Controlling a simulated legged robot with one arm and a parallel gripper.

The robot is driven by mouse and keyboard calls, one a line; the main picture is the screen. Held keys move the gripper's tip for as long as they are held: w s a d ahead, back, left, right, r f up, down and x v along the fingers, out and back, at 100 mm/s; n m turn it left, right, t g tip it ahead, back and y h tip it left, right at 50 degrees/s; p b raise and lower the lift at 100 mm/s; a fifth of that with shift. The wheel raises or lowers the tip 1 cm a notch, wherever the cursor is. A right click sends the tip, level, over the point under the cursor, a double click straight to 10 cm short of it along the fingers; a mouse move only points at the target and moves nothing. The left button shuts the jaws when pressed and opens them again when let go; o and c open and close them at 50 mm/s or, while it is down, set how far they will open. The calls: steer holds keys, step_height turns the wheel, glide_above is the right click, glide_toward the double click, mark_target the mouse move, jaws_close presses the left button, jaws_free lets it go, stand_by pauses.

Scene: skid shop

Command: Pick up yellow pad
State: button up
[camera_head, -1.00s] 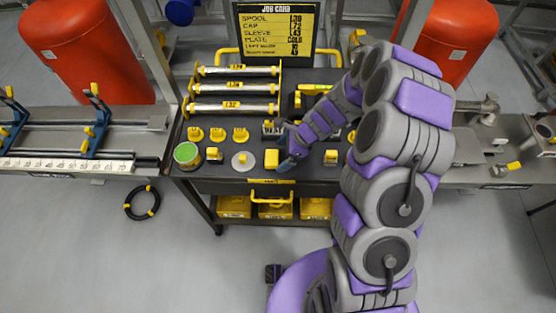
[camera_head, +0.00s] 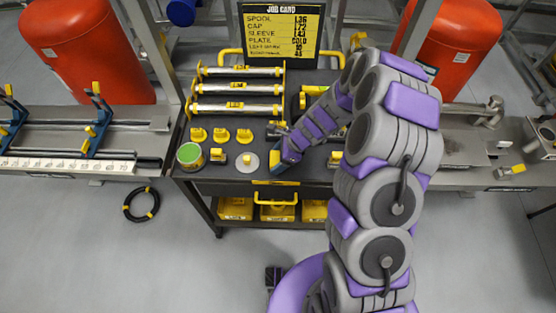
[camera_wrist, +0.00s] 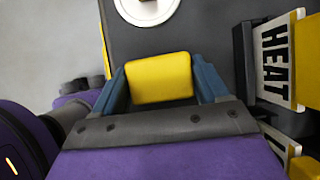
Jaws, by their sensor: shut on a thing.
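The yellow pad (camera_wrist: 160,77) is a small block with rounded edges. In the wrist view it sits between the two blue fingers of my gripper (camera_wrist: 161,84), which are closed on its sides. In the head view my gripper (camera_head: 279,165) is low over the front part of the dark cart top (camera_head: 222,172), right of the pale round disc.
A pale disc with a yellow knob (camera_head: 247,161) is close to my gripper. A block lettered HEAT (camera_wrist: 276,62) stands right of the fingers in the wrist view. A green-topped tin (camera_head: 190,155) and yellow-handled pieces (camera_head: 221,135) are further left. Yellow bins (camera_head: 236,208) sit below.

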mark_target(271, 158)
steer(key=shift+a, duration=0.45)
steer(key=shift+d+r, duration=0.15)
steer(key=shift+r, duration=0.25)
steer(key=r+p, duration=0.2)
steer(key=r, duration=0.1)
steer(key=shift+d+r, duration=0.1)
steer(key=shift+d, duration=0.1)
steer(key=s+d+r+p, duration=0.1)
steer(key=s+d+p, duration=0.1)
steer(key=s+d, duration=0.8)
steer(key=shift+s+d, duration=0.25)
steer(key=shift+s, duration=0.65)
